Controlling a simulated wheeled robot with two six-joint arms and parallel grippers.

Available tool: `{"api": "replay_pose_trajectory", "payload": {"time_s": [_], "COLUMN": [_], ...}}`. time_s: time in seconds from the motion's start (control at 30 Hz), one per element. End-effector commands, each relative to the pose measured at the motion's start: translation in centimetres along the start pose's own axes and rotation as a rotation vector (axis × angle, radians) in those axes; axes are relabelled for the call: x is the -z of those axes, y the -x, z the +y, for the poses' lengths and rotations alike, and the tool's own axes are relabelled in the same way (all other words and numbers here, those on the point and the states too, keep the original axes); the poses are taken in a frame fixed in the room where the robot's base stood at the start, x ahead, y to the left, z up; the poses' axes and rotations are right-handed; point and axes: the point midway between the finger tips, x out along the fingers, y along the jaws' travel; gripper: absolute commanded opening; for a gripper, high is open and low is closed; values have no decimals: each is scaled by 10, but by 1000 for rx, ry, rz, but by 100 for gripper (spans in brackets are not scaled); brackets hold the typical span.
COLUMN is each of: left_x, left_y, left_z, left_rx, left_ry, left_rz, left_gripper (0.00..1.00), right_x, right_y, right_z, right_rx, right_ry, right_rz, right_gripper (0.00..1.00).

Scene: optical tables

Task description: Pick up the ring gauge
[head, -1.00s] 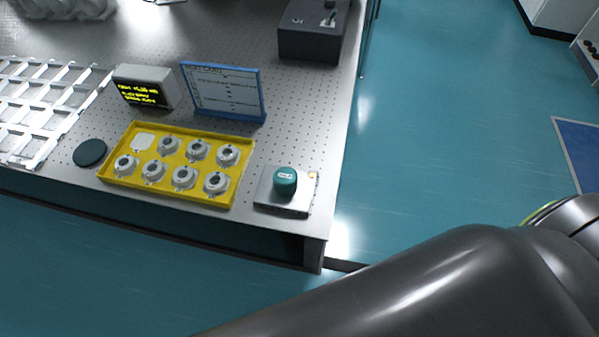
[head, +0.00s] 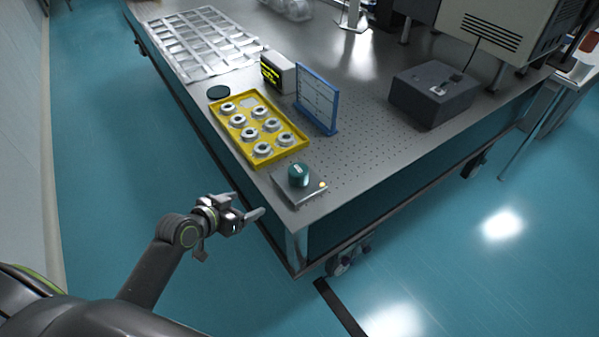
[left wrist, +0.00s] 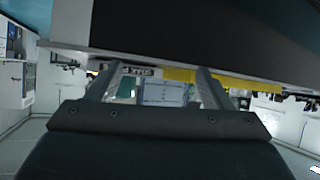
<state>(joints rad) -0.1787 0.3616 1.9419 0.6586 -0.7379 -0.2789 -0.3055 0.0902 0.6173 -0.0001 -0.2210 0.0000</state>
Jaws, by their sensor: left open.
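A yellow tray (head: 284,156) on the optical table holds several pale ring-shaped parts with dark centres, such as this ring (head: 263,149); I cannot tell which one is the ring gauge. A teal cylinder with a pale label (head: 298,175) stands on a flat metal base (head: 312,190) at the table's near corner. My left gripper (head: 249,204) is open and empty, out beside the table's edge, apart from the tray and the cylinder. Its two spread fingers show in the left wrist view (left wrist: 158,78), with a yellow strip beyond them. My right gripper is out of view.
A dark disc (head: 218,92), a small display box (head: 278,72) and a blue-framed board (head: 317,98) stand around the tray. A white grid rack (head: 205,42) lies farther back, and a dark box (head: 434,94) sits at right. The floor left of the table is clear.

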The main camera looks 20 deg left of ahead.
Motion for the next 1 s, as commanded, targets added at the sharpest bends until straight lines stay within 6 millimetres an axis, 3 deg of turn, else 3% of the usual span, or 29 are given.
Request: {"api": "replay_pose_trajectory", "payload": {"time_s": [0.03, 0.13, 0.27, 0.37, 1.0], "left_x": [25, 56, 77, 84, 97], "left_y": [11, 27, 40, 39, -66], "left_z": [11, 30, 44, 49, 65], "left_rx": [-33, -88, -129, -141, -140], "left_ry": [-33, -79, -116, -123, -123], "left_rz": [38, 89, 124, 136, 134], "left_gripper": [74, 74, 74, 74, 74], "right_x": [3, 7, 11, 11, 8], "right_y": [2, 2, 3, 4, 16], "right_z": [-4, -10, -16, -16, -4], "right_rx": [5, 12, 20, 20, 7], "right_ry": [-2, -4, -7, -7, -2], "right_rz": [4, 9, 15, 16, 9], "right_gripper": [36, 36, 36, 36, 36]}}
